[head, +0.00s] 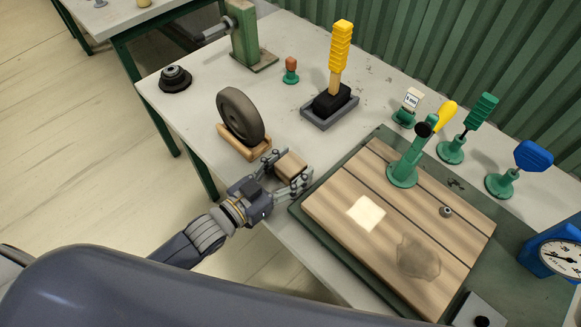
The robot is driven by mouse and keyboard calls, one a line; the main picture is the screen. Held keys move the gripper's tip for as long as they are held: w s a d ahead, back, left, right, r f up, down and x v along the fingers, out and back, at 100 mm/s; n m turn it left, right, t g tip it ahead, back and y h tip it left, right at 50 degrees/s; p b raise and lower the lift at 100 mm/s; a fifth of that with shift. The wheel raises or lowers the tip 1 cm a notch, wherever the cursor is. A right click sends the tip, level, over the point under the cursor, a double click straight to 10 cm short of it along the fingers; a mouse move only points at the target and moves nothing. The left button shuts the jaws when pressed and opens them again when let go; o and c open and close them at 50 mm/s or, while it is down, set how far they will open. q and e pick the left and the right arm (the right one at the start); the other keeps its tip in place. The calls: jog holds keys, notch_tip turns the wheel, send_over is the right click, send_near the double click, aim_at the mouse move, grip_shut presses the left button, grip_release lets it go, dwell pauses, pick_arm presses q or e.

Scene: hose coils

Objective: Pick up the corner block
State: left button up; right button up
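A small brown wooden block (291,167), which looks like the corner block, is near the table's front edge, between the wheel and the dark green mat. My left gripper (289,172) comes in from the lower left, with one finger along each side of the block. The fingers look closed against it and hide part of its sides. I cannot tell whether the block rests on the table or is slightly lifted. My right gripper is not in view.
A dark wheel (240,116) stands on a wooden chock (262,150) just behind the block. To the right, a wooden board (329,201) lies on the green mat (300,209), with a green yellow-handled tool (404,172) standing on it. A black tray (318,123) holds a yellow-handled brush.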

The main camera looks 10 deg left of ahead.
aim_at(291, 163)
pick_arm(q)
jog(key=c, duration=0.7)
jog(key=shift+r, duration=0.1)
jog(key=shift+r, duration=0.55)
notch_tip(291, 163, up, 3)
jog(key=shift+f, duration=0.2)
jog(key=s+d, duration=0.1)
jog(key=s, duration=0.4)
jog(key=s+d+b, duration=0.1)
jog(key=s+d, duration=0.1)
jog(key=s, duration=0.3)
jog(key=s+d+r, duration=0.1)
jog(key=s, duration=0.4)
jog(key=shift+s+d, duration=0.15)
jog(key=shift+d, duration=0.15)
jog(key=w+a+r+n+t+y, duration=0.1)
jog(key=w+a+r+n+y, duration=0.1)
jog(key=a+y, duration=0.3)
jog(key=w+a+r+n+t+y+p, duration=0.1)
jog(key=w+a+r+n+t+y, duration=0.1)
jog(key=a, duration=0.7)
jog(key=w+r+n+y, duration=0.1)
jog(key=w+n+y, duration=0.1)
jog(key=shift+w+a+n+y, duration=0.3)
jog(key=shift+w+n+y, duration=0.1)
